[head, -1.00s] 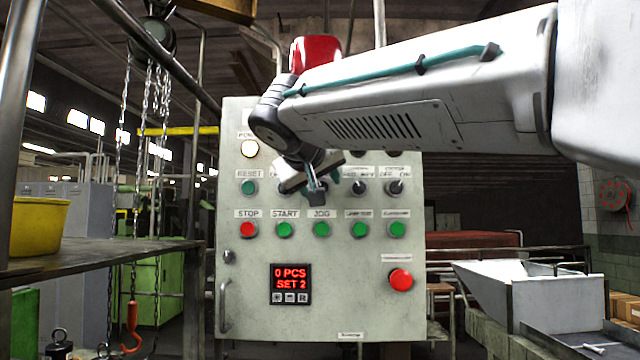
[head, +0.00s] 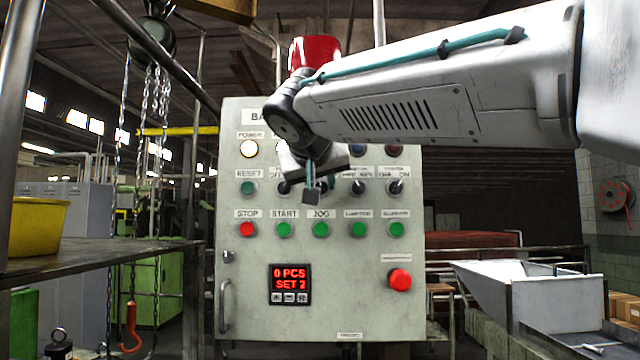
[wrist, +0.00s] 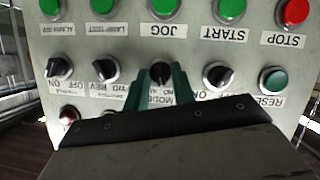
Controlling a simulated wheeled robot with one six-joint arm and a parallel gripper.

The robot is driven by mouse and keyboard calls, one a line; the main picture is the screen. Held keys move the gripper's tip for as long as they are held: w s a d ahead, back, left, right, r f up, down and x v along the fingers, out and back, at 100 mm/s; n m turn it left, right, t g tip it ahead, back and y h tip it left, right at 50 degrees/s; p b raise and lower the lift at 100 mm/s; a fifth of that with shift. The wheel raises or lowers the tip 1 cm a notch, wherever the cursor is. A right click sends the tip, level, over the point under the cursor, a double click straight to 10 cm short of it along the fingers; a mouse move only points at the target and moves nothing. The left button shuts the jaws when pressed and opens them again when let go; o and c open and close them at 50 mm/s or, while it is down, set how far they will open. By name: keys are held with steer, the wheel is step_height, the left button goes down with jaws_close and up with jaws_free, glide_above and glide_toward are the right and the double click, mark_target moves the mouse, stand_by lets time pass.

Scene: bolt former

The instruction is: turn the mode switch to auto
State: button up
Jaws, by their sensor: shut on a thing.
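The mode switch (wrist: 160,73) is a black knob in the switch row of the panel, above the JOG button, with a MODE label partly covered by my gripper. My gripper (wrist: 159,80) has its two teal fingers shut on the knob, one on each side. In the head view my gripper (head: 311,190) is at the panel face and hides the switch behind it. The knob's pointer direction cannot be clearly read.
The grey control panel (head: 330,330) has other black selector knobs (head: 358,187) close beside the mode switch. Below are the red STOP (head: 247,229), green START (head: 284,229) and JOG (head: 321,229) buttons. A red button (head: 400,280) protrudes lower right.

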steer(key=m+y, duration=0.2)
steer(key=m, duration=0.1)
steer(key=shift+d, duration=0.25)
steer(key=m+y, duration=0.2)
steer(key=shift+d+m, duration=0.1)
steer(key=shift+m, duration=0.3)
steer(key=shift+t, duration=0.3)
steer(key=o, duration=1)
steer(key=v, duration=0.7)
steer(key=shift+s+d, duration=0.1)
steer(key=shift+s, duration=0.3)
